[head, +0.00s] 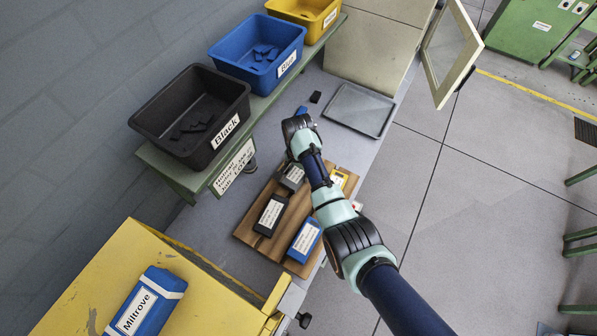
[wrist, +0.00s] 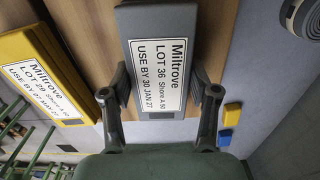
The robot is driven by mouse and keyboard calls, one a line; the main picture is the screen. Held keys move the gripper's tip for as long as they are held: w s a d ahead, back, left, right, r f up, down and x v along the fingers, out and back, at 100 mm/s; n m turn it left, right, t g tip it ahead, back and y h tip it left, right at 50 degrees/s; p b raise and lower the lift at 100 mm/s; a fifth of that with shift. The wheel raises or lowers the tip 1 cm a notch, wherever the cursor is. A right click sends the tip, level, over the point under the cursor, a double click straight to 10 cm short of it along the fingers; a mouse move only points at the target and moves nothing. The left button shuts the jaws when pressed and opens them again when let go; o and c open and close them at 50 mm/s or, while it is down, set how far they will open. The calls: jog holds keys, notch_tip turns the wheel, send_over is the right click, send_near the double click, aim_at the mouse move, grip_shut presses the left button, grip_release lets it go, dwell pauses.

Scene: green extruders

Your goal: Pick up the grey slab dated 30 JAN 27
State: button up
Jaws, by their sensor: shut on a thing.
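The grey slab (wrist: 163,106) fills the middle of the wrist view, and its white label reads Miltrove, LOT 36, Shore A 90, USE BY 30 JAN 27. My gripper (wrist: 164,92) is shut on it, with one finger against each long side. I cannot tell whether the slab is clear of the wooden board (wrist: 207,30). In the head view a dark grey labelled slab (head: 292,177) shows partly beside my arm, which hides my fingers there.
A yellow slab (wrist: 45,80), dated 07 MAY 27, lies beside the grey one. A black slab (head: 270,214) and a blue slab (head: 305,240) lie on the board. Black (head: 160,129) and blue (head: 232,56) bins stand on a shelf. An empty tray (head: 334,108) lies beyond my wrist.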

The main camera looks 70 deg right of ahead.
jog(key=shift+r, duration=0.15)
notch_tip(320, 180, up, 20)
jog(key=p, duration=0.8)
